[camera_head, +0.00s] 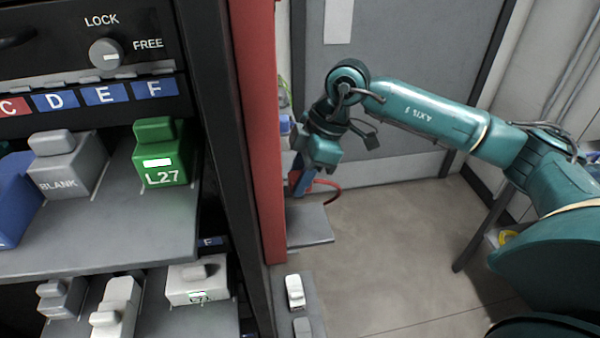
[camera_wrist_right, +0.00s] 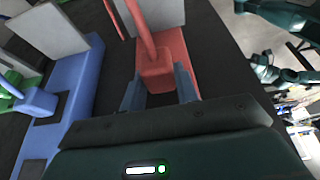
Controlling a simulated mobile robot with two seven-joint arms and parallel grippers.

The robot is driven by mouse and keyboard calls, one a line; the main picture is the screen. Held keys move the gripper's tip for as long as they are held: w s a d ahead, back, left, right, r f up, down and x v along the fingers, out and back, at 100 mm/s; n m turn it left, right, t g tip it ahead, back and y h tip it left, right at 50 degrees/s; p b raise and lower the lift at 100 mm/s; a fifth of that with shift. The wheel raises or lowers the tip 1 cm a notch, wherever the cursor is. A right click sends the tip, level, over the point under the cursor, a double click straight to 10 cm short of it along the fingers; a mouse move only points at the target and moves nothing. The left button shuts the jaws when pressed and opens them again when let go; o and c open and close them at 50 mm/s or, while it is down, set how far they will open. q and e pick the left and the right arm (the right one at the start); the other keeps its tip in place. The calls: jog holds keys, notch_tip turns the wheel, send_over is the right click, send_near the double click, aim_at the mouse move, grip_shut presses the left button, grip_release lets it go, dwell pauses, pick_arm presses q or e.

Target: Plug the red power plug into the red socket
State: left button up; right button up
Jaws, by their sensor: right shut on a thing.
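The red power plug (camera_wrist_right: 156,72) is between the two fingers of my right gripper (camera_wrist_right: 158,90), which is shut on it in the right wrist view. A red cable runs up from the plug. The red socket block (camera_wrist_right: 178,48) is right behind the plug, with a grey flap (camera_wrist_right: 160,14) at its far end. I cannot tell whether the plug is seated in it. In the head view my right gripper (camera_head: 301,182) is beside the red rack post, with the red cable (camera_head: 331,190) looping from it; the plug and socket are hidden there. My left gripper is not in view.
A blue socket block (camera_wrist_right: 78,85) with a blue plug (camera_wrist_right: 36,101) and cable lies left of the red one. The red post (camera_head: 258,130) stands close left of my gripper. Shelves with a green L27 module (camera_head: 160,160) are further left.

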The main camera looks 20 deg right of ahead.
jog(key=shift+w+a, duration=0.15)
jog(key=shift+a, duration=0.45)
jog(key=o, duration=1)
jog(key=shift+d+r, duration=0.15)
jog(key=shift+r, duration=0.15)
jog(key=v, duration=1.2)
jog(key=shift+r+b, duration=0.25)
jog(key=shift+b, duration=0.15)
